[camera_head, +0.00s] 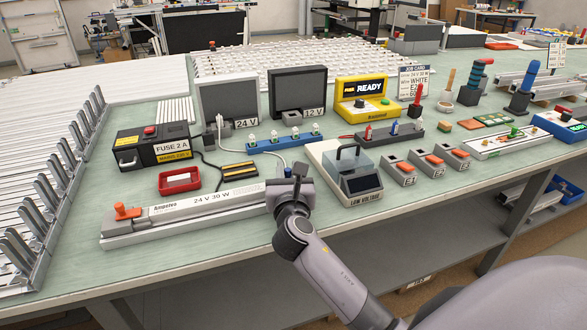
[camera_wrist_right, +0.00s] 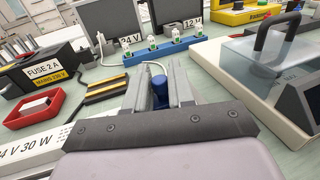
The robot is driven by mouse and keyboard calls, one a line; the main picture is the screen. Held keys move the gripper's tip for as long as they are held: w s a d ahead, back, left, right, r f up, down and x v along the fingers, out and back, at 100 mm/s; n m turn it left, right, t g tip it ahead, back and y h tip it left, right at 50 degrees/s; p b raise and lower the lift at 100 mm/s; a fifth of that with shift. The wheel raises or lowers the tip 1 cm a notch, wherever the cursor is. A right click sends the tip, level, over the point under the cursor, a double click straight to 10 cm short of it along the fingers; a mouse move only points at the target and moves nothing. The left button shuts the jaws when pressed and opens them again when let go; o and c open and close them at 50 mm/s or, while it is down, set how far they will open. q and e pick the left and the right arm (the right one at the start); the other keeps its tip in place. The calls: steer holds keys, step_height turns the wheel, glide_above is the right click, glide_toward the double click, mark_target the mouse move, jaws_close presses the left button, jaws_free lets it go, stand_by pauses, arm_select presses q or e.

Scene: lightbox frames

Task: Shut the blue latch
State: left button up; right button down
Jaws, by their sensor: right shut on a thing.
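The long light frame (camera_head: 200,208), labelled 24 V 30 W, lies along the front of the bench. An orange latch (camera_head: 127,211) stands at its left end. The blue latch (camera_head: 288,172) is at its right end, mostly hidden by my right gripper (camera_head: 295,180). In the right wrist view the round blue top of the latch (camera_wrist_right: 158,84) sits between the two grey fingers (camera_wrist_right: 160,76), which are shut on it. Whether the latch is open or shut is hidden. My left gripper is in neither view.
A red tray (camera_head: 180,181), a black fuse box (camera_head: 153,146) and a yellow-striped black block (camera_head: 239,171) lie behind the frame. A low-voltage box with a handle (camera_head: 345,193) stands close to the right of my gripper. The bench's front edge is near.

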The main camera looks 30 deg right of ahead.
steer(key=shift+a, duration=0.25)
steer(key=c, duration=1.1)
jaws_free()
steer(key=shift+a, duration=0.1)
steer(key=shift+s, duration=0.15)
steer(key=v, duration=0.6)
steer(key=shift+s+a, duration=0.25)
steer(key=shift+s, duration=0.1)
